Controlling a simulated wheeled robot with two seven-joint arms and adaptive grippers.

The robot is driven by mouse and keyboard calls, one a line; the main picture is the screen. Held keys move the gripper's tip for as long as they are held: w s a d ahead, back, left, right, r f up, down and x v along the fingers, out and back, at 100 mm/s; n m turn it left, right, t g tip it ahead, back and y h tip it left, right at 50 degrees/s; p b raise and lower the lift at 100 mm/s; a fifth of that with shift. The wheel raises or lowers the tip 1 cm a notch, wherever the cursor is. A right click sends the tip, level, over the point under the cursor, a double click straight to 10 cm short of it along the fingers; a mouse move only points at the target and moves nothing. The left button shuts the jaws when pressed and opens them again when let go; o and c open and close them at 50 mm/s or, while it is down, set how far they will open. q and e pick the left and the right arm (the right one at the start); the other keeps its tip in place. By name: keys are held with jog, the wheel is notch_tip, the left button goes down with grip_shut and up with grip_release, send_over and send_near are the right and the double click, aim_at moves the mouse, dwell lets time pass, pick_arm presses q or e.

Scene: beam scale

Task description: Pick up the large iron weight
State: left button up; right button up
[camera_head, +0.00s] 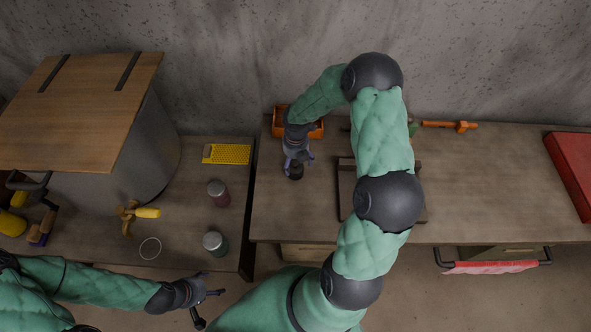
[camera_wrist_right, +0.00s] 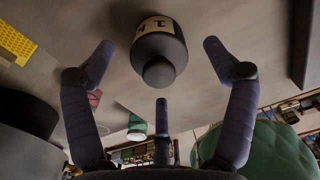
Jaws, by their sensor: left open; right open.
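The large iron weight (camera_head: 296,173) is a small dark cylinder standing on the right-hand wooden table, partly covered by my right gripper (camera_head: 298,160). In the right wrist view the weight (camera_wrist_right: 160,48) shows a dark body, a pale label with black marks and a round knob facing the camera. The fingers of my right gripper (camera_wrist_right: 158,62) are spread apart around the knob side, with a visible gap to the weight. My left gripper (camera_head: 208,303) is open and empty, in front of the left table.
An orange bin (camera_head: 312,130) stands just behind my right gripper. A brown wooden piece (camera_head: 346,190) lies to its right, partly hidden by my arm. Jars (camera_head: 217,192) and a yellow grater (camera_head: 227,154) are on the left table. The right table's middle right is clear.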

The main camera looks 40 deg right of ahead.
aim_at(295, 168)
notch_tip(295, 168, down, 5)
jog(key=shift+a+r+b, duration=0.1)
jog(key=shift+b, duration=0.75)
jog(key=c, duration=1.4)
jog(key=shift+w+r, duration=0.1)
grip_shut()
